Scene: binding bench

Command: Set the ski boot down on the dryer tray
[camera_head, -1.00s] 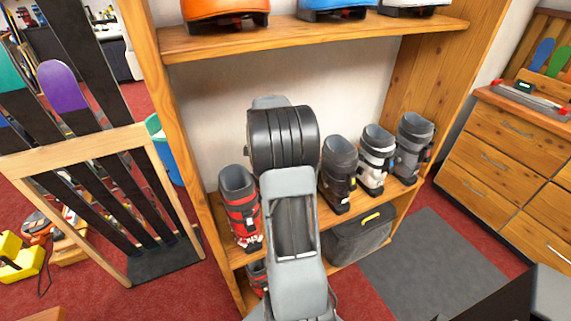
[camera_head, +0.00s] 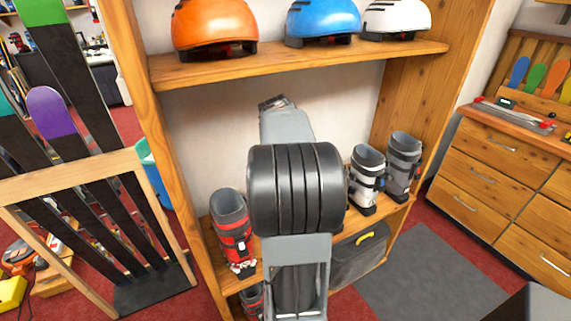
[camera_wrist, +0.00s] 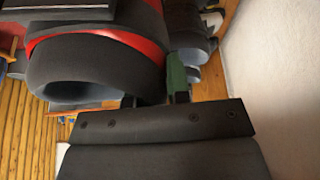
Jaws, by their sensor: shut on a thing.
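In the wrist view a dark grey ski boot with a red band (camera_wrist: 95,65) fills the upper left, its open cuff towards the camera. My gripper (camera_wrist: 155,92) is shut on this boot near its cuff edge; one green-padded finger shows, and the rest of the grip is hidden. In the head view my arm hides the gripper and the held boot. A red and grey boot (camera_head: 232,235) stands on the lower shelf left of my arm. I cannot make out the dryer tray in either view.
A white and black boot (camera_head: 366,178) and a grey boot (camera_head: 403,165) stand right of my arm. Helmets sit on the upper shelf (camera_head: 320,62) above. A dark bag (camera_head: 362,255) lies below. A ski rack (camera_head: 75,172) is left, drawers (camera_head: 500,180) right.

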